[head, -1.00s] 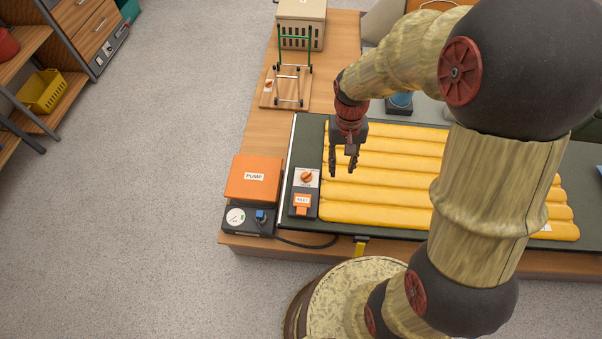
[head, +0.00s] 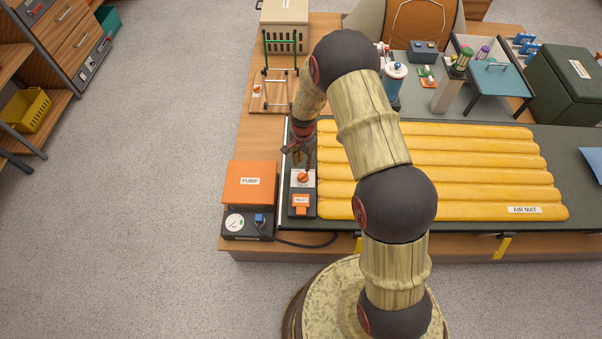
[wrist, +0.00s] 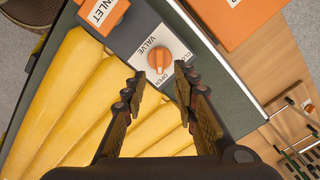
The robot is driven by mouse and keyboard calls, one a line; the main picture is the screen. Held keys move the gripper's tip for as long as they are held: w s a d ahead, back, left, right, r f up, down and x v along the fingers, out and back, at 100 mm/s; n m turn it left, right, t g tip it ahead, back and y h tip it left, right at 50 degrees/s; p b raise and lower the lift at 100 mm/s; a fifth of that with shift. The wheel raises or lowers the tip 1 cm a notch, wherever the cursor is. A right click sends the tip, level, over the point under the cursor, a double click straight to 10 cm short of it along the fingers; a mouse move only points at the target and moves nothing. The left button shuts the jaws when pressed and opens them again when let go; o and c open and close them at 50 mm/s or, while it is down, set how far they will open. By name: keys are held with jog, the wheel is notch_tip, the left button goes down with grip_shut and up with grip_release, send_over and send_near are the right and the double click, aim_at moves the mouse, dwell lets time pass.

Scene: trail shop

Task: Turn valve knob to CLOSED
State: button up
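The orange valve knob (head: 303,177) sits on a white plate marked VALVE on a dark block at the mat's left end. In the wrist view the knob (wrist: 159,58) lies just beyond my fingertips, near the gap between them. Its plate (wrist: 150,38) shows OPEN on one side and a partly hidden CLOSED label on the other. My gripper (wrist: 157,88) is open and empty, its two fingers spread apart. In the head view my gripper (head: 298,152) is close above the knob. I cannot tell whether a finger touches the plate.
The orange INLET part (head: 301,202) is on the same block, beside the valve. The orange pump (head: 248,183) with a gauge stands to the left. The yellow air mat (head: 450,175) lies to the right. A green-framed rack (head: 277,88) stands behind.

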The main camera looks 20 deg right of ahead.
aim_at(303, 174)
jog(key=shift+f+b, duration=1.1)
jog(key=shift+f, duration=2.75)
jog(key=shift+c, duration=1.3)
jog(key=c, duration=0.4)
grip_shut()
